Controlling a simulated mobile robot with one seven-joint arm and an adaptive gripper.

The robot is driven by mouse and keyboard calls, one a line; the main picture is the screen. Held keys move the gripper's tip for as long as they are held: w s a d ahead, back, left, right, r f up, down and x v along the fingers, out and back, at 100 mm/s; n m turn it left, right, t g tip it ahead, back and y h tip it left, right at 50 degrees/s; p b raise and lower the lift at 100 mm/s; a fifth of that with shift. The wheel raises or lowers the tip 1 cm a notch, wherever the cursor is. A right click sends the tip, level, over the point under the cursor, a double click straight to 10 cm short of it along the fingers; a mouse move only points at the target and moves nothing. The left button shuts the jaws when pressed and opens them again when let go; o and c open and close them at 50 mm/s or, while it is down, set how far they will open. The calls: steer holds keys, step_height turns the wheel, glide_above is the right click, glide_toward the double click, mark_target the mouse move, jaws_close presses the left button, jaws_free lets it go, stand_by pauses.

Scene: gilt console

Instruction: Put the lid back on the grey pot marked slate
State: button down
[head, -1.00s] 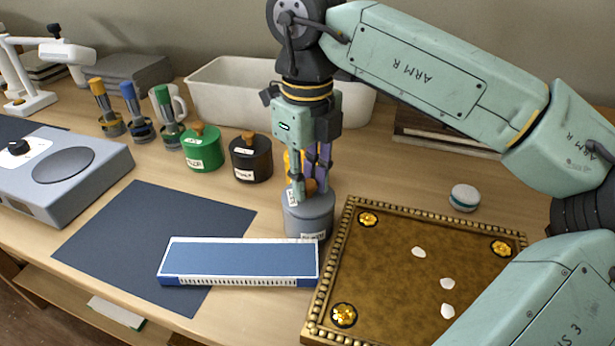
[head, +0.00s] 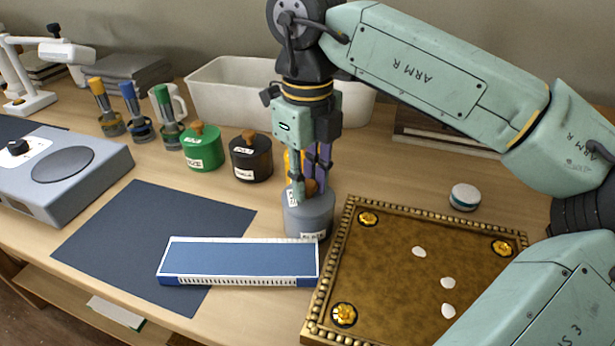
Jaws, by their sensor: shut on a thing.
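The grey pot (head: 307,222) stands on the table between the blue-topped box and the gilt panel, with a white label on its front. Its grey lid (head: 296,198) is at the top of the pot, under my gripper. My gripper (head: 308,188) points straight down and is shut on the lid's wooden knob, which is partly hidden by the fingers. The lid looks level and at the pot's rim, but I cannot tell whether it is fully seated.
A green pot (head: 202,152) and a black pot (head: 251,163), both lidded, stand behind left. The blue-topped box (head: 238,262) lies close in front, the gilt panel (head: 400,260) close on the right. A cream bin (head: 225,95) stands behind. The dark mat (head: 150,230) has free room.

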steer(key=shift+f, duration=0.1)
stand_by(0.7)
steer(key=c, duration=1.3)
jaws_free()
steer(key=shift+c, duration=0.2)
steer(key=shift+o, duration=0.5)
steer(key=o, duration=0.4)
steer(key=shift+r+p, duration=2.6)
steer(key=shift+r, duration=0.95)
steer(key=shift+c, duration=0.2)
